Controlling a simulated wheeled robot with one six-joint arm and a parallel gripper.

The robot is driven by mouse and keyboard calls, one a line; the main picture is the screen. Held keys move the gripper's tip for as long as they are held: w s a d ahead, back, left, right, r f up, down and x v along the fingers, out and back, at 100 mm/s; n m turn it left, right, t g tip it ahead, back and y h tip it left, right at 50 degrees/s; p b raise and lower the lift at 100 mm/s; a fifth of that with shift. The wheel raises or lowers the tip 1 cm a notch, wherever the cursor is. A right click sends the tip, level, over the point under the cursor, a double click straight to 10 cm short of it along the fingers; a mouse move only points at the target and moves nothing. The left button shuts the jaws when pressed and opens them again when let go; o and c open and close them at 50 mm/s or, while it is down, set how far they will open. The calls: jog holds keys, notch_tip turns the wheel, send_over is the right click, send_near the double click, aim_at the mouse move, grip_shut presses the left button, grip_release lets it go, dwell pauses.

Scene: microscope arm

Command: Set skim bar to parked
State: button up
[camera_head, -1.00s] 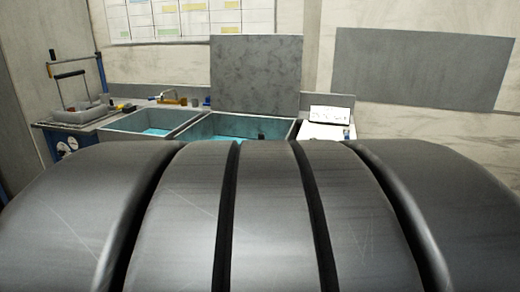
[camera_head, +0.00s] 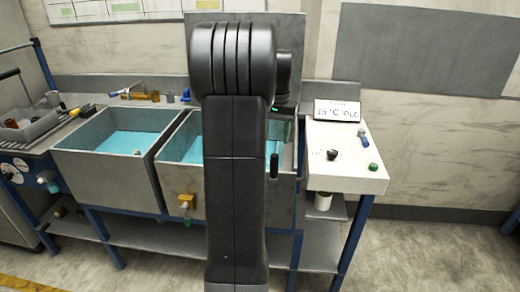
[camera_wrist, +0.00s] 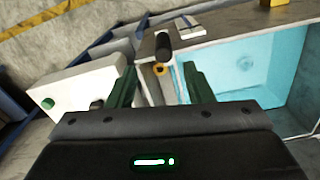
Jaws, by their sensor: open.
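A dark upright grip (camera_head: 274,165) is at the front right of the right-hand sink. The wrist view shows a black cylinder (camera_wrist: 163,47) beyond my fingertips, with an orange ring (camera_wrist: 160,70) near it. Either may belong to the skim bar; I cannot tell. My gripper (camera_wrist: 160,84) is open, with its two green fingers apart and nothing between them that I can see held. In the head view my arm hides most of the gripper and the middle of the right-hand sink (camera_head: 172,150).
A white side panel (camera_head: 345,180) with a black knob (camera_head: 332,154), a green button (camera_head: 373,167) and a display (camera_head: 337,110) stands right of the sinks. The left-hand sink (camera_head: 105,170) holds blue water. Floor at right is clear.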

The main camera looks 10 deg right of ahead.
aim_at(274, 166)
jog(key=shift+w+d+r, duration=0.1)
jog(key=shift+w+r, duration=0.15)
jog(key=shift+w, duration=0.35)
jog(key=shift+w+f, duration=0.1)
notch_tip(274, 166, down, 14)
jog(key=shift+r, duration=0.25)
jog(key=shift+c, duration=0.2)
grip_shut()
